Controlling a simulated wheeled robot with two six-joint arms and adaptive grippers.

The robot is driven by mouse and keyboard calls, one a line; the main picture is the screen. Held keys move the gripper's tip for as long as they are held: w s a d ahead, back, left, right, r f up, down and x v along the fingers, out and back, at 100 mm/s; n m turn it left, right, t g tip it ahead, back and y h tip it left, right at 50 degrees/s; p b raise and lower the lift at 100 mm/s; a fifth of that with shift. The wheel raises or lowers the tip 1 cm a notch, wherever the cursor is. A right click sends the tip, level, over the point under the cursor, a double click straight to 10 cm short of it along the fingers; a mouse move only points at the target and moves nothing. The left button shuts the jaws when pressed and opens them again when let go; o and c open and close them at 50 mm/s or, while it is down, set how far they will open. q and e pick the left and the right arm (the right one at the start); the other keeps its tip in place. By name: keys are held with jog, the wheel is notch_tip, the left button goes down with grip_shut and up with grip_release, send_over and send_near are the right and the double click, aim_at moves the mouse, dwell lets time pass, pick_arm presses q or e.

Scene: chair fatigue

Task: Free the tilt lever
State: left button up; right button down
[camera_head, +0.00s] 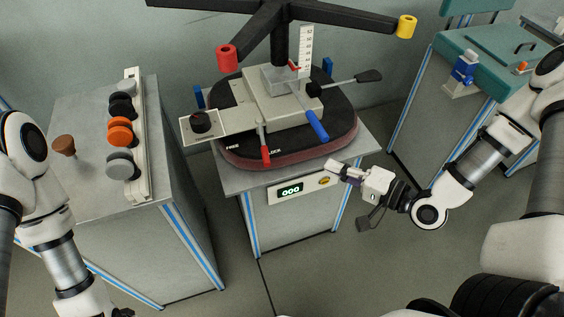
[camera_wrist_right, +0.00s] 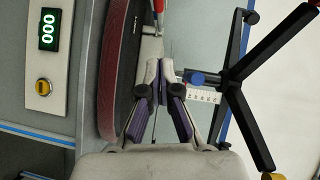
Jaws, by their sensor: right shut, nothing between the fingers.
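An upturned chair seat (camera_head: 340,140) with a dark red rim carries a pale mechanism (camera_head: 283,104). A red-handled lever (camera_head: 265,150) points to the front at the LOCK label (camera_head: 273,152); the FREE label (camera_head: 232,147) is left of it. A blue-handled lever (camera_head: 317,125) and a black paddle lever (camera_head: 369,76) lie further right. I cannot tell from markings which is the tilt lever. My right gripper (camera_head: 334,168) is shut and empty, right of the seat's front edge. In the right wrist view its fingertips (camera_wrist_right: 160,66) meet, with the red handle (camera_wrist_right: 157,14) beyond.
The chair's black star base with red caster (camera_head: 227,57) and yellow caster (camera_head: 406,26) overhangs the mechanism. A counter display (camera_head: 290,190) fronts the stand. A left cabinet (camera_head: 80,150) holds several knobs. A teal-topped bench (camera_head: 490,65) stands right.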

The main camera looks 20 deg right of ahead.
jog(key=b, duration=0.3)
send_near(262, 142)
jog(key=w, duration=0.1)
jog(key=a, duration=0.1)
jog(key=a+f, duration=0.1)
jog(key=shift+w+a+f, duration=0.1)
jog(key=shift+w+a, duration=0.2)
dwell(0.3)
